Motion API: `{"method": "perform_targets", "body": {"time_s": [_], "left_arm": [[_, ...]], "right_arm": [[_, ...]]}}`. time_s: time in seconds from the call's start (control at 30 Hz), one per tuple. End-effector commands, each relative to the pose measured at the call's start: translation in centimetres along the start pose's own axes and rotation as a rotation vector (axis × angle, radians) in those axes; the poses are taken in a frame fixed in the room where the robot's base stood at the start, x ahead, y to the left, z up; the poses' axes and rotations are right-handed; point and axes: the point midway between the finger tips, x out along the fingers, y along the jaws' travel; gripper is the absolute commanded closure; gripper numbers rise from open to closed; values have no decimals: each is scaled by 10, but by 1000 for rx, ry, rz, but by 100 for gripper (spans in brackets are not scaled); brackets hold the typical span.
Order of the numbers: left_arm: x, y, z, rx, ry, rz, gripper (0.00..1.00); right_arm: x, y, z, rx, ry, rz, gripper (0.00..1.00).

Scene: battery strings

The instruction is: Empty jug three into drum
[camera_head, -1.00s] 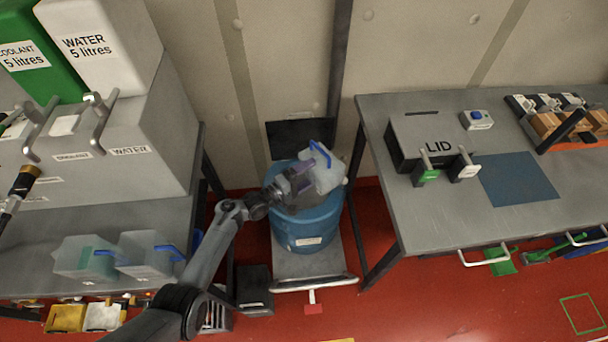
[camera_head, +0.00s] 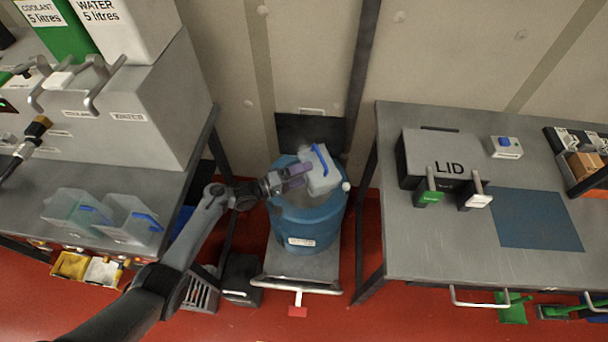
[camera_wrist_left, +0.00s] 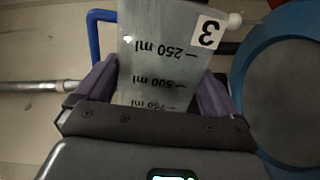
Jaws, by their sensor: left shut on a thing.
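A translucent jug with a blue handle (camera_head: 321,173) is tilted at the top of the blue drum (camera_head: 308,226). My left gripper (camera_head: 298,175) is shut on it from the left. In the left wrist view the jug (camera_wrist_left: 165,50) carries the label 3 and millilitre marks, upside down, between my purple fingers (camera_wrist_left: 155,90). The drum's rim (camera_wrist_left: 245,85) shows at the right there, beside the jug. I cannot make out any liquid in the jug or a stream from it. My right gripper is not in view.
The drum stands on a grey trolley (camera_head: 285,265) between two benches. Two similar jugs (camera_head: 78,214) (camera_head: 130,222) stand on the left bench, below the coolant and water containers. The right bench (camera_head: 430,245) holds a box marked LID (camera_head: 440,160) and a blue mat (camera_head: 535,220).

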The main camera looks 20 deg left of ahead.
Motion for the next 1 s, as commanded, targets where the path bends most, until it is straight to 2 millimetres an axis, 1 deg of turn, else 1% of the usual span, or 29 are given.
{"method": "perform_targets", "body": {"time_s": [0.03, 0.3, 0.7, 1.0], "left_arm": [[0, -9, 4, 58, -1, 1, 61], [0, -27, 14, 385, 0, 1, 61], [0, -49, 27, 800, 1, 2, 61], [0, -62, 35, 1061, 2, 2, 61]], "right_arm": [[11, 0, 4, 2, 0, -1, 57], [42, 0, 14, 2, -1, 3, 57], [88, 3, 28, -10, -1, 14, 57], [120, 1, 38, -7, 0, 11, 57]]}}
